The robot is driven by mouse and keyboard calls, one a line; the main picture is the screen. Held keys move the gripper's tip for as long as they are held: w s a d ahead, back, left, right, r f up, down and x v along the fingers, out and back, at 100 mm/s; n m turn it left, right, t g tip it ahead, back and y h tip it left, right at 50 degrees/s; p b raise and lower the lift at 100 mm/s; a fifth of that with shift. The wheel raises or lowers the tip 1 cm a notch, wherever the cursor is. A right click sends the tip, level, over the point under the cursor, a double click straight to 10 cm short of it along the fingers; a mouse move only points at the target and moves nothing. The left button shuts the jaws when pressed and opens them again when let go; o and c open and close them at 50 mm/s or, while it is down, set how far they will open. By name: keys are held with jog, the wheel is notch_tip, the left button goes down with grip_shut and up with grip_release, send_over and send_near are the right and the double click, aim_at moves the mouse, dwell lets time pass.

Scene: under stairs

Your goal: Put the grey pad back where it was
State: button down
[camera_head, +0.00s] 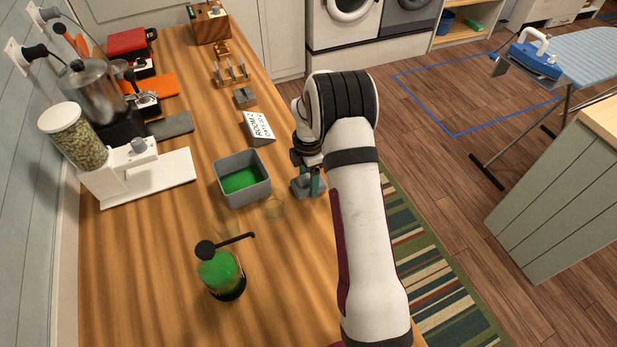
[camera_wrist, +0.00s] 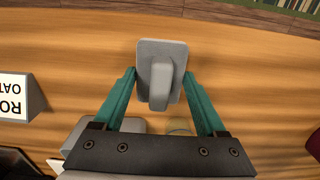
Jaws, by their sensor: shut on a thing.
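The grey pad, a grey plate with a raised block-like grip (camera_wrist: 160,80), is between the teal fingertips of my gripper (camera_wrist: 161,78) in the wrist view. My gripper is shut on it. In the head view, my gripper (camera_head: 312,183) is at the right edge of the wooden counter, right of the grey bin, and the grey pad (camera_head: 300,188) shows partly behind the fingers and my arm. I cannot tell whether the pad touches the counter. A flat dark grey pad (camera_head: 171,127) also lies at the left, beside the orange one.
A grey bin (camera_head: 263,193) with a green inside stands left of my gripper. A clear glass (camera_head: 274,208) is close by. A lettered sign (camera_head: 259,128) and a small grey block (camera_head: 245,97) stand farther back. A green-filled dispenser (camera_head: 220,270) stands in front.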

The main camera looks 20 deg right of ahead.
aim_at(308, 175)
jog(key=shift+f, duration=0.1)
grip_release()
notch_tip(308, 175, up, 12)
jog(key=s+a+r+m, duration=0.7)
jog(key=s+r+m, duration=0.1)
jog(key=s, duration=0.2)
jog(key=s+a+m+y, duration=0.1)
jog(key=s+a+m, duration=0.3)
jog(key=s+m, duration=0.3)
jog(key=s+a+m, duration=0.3)
jog(key=s+m, duration=0.5)
jog(key=s, duration=0.7)
jog(key=shift+s+a+r+m+y, duration=0.2)
jog(key=shift+a+r+m+y, duration=0.1)
jog(key=shift+a+r+y, duration=0.1)
